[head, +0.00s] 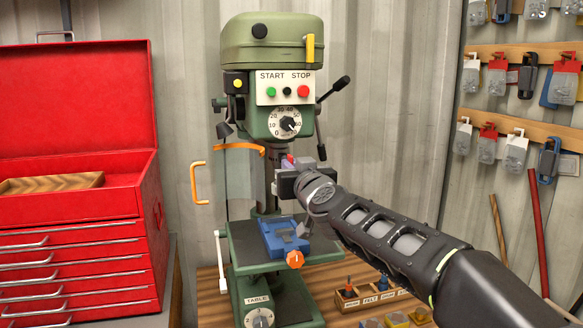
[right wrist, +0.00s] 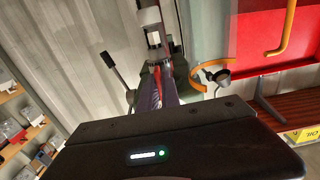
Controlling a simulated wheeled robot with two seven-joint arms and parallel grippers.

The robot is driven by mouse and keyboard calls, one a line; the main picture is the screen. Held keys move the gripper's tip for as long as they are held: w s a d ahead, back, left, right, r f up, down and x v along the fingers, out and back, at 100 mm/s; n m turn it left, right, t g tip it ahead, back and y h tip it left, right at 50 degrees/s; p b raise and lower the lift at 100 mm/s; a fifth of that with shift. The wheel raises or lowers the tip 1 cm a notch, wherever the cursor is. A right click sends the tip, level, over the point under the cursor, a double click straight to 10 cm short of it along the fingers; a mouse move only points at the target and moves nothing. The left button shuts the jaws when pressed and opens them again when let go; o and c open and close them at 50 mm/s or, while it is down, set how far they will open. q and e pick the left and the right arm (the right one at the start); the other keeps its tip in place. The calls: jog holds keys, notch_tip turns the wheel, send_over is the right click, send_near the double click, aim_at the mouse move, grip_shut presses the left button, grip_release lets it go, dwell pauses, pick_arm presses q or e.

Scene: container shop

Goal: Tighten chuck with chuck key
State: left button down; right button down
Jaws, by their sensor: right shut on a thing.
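The green drill press (head: 265,95) stands against the corrugated wall. Its chuck (head: 277,156) hangs below the head, partly hidden by my right gripper. My right gripper (head: 284,172) is at chuck height, right against or just in front of it. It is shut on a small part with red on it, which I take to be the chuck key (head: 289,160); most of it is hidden. In the right wrist view a narrow red and purple shape (right wrist: 157,88) shows beyond my gripper's dark body. I cannot tell whether the key sits in the chuck. My left gripper is not in view.
A blue vise (head: 283,238) sits on the press table below my gripper. An orange-edged clear guard (head: 238,170) is swung left of the chuck. A feed lever (head: 335,88) juts out right. A red tool chest (head: 75,240) stands left; a wooden block (head: 362,296) lies on the bench.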

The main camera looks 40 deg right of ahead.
jog(key=shift+w, duration=0.15)
dwell(0.3)
jog(key=m, duration=0.3)
jog(key=m, duration=0.3)
dwell(0.4)
jog(key=shift+m+b, duration=0.3)
jog(key=shift+m, duration=1.2)
